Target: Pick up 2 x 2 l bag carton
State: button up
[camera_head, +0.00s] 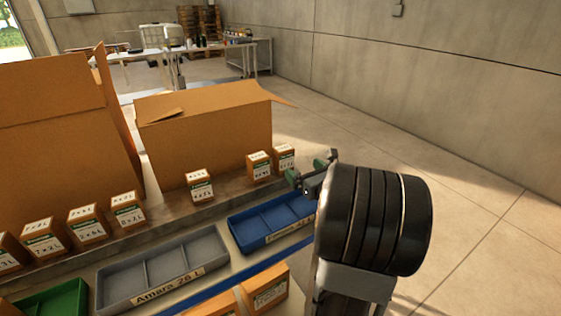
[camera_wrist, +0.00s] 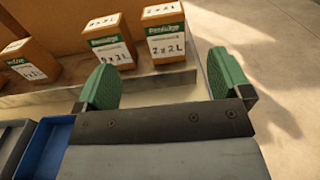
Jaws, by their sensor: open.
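The 2 x 2 L carton, a small brown box with a white and green label, stands upright on the ledge in the wrist view (camera_wrist: 166,42). It seems to be the rightmost carton in the head view (camera_head: 285,158). My gripper (camera_wrist: 162,76) is open and empty, its green fingers spread. In the wrist view the carton appears ahead, between the two fingers, with a gap. In the head view my gripper (camera_head: 308,172) is just right of and in front of that carton, partly hidden by my wrist.
A similar carton (camera_wrist: 108,44) stands close to its left, with several more along the ledge. A blue tray (camera_head: 240,237) and a grey tray (camera_head: 205,245) lie in front. Large open boxes (camera_head: 205,135) stand behind. The floor at right is clear.

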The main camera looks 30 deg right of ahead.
aim_at(287, 152)
jog(key=w, duration=0.8)
jog(key=shift+d+p, duration=0.3)
jog(key=shift+w+d+r+p, duration=0.1)
jog(key=shift+w+d+p, duration=0.1)
jog(key=shift+w, duration=0.65)
jog(key=shift+w+d+p, duration=0.1)
jog(key=shift+w+p, duration=0.05)
jog(key=shift+w, duration=0.7)
jog(key=shift+w+d+r+p, duration=0.1)
jog(key=shift+w+d+p, duration=0.1)
jog(key=shift+w, duration=0.65)
jog(key=shift+c, duration=0.4)
jog(key=c, duration=1)
